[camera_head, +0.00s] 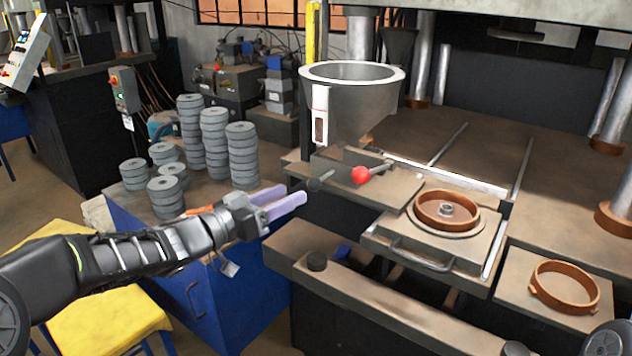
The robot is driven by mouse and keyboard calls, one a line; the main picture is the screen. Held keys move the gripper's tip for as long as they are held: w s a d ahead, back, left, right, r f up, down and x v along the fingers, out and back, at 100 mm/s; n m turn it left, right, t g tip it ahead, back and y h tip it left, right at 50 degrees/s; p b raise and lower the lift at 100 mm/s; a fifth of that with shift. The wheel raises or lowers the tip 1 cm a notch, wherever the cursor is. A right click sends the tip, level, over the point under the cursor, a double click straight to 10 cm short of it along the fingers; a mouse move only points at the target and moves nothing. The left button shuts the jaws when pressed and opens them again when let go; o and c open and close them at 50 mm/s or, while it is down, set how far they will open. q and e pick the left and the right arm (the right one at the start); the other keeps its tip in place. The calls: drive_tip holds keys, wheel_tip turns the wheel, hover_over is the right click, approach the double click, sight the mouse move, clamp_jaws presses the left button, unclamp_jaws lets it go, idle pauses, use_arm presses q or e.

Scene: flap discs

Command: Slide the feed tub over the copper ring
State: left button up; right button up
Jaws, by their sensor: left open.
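The feed tub (358,100) is a grey funnel-shaped hopper with a pale rim, standing at the back left of the press table. A rod with a red ball knob (360,175) shows at its base. A copper ring (447,209) sits on a plate with a front handle, to the right of the tub and apart from it. A second copper-coloured ring (563,287) lies on a side plate at the right. My left gripper (295,192) is open and empty, left of the red knob and below the tub. My right gripper is out of view.
Stacks of grey discs (241,155) stand on a blue cabinet (245,300) behind and left of my left arm. Steel columns (605,100) rise around the press table. A yellow seat (105,320) is at lower left. The table between tub and ring looks mostly clear.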

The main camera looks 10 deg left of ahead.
sight(308, 186)
use_arm(q)
drive_tip(key=p+x, duration=0.1)
drive_tip(key=x, duration=0.7)
drive_tip(key=shift+d, duration=0.1)
clamp_jaws()
idle(0.5)
idle(0.9)
